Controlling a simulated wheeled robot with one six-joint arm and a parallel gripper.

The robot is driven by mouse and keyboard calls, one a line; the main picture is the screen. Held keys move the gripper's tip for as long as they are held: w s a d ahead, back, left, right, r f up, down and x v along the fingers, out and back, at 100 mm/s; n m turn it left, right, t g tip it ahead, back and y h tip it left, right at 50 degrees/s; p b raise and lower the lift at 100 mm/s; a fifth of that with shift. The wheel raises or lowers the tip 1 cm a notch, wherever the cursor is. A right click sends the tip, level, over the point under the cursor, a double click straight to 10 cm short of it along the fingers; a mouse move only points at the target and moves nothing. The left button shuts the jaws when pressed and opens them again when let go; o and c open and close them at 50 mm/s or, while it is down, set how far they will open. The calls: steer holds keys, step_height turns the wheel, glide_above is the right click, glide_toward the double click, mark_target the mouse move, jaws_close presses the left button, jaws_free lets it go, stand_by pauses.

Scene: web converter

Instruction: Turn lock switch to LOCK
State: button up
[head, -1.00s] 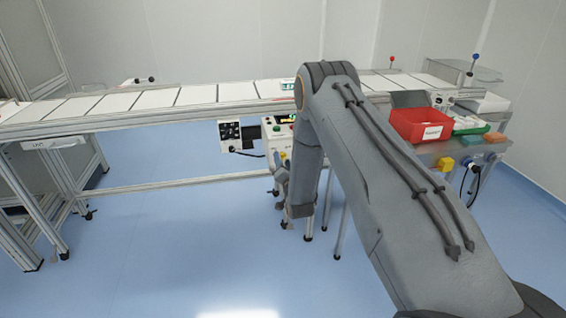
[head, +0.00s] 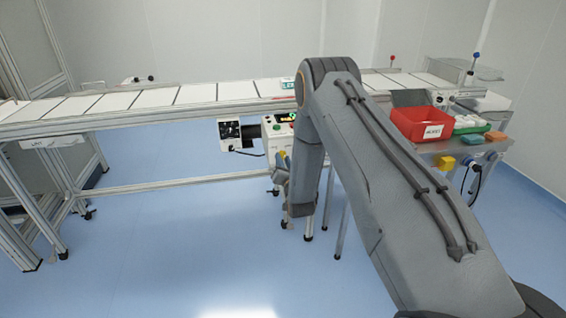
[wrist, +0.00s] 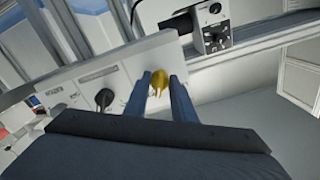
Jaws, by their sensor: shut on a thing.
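A white control box (head: 272,144) stands under the conveyor; its front panel (wrist: 68,98) also shows tilted in the wrist view. A yellow knob (wrist: 159,83) sits on that panel between the two blue fingers of my gripper (wrist: 163,84). The gripper is shut on the yellow knob; its lettering cannot be read. A black rotary knob (wrist: 104,98) is on the same panel to the left, apart from the fingers. In the head view, my gripper (head: 281,172) is in front of the box, partly hidden by my own arm.
A conveyor (head: 150,99) with white plates runs across above the box. A dark-faced control unit (head: 231,134) hangs to the left of the box. A red bin (head: 422,124) stands on the table at right. The blue floor (head: 180,230) in front is clear.

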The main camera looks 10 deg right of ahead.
steer(key=shift+d+n+b, duration=0.2)
steer(key=shift+n+b, duration=1.1)
steer(key=shift+n, duration=5.8)
steer(key=o, duration=1)
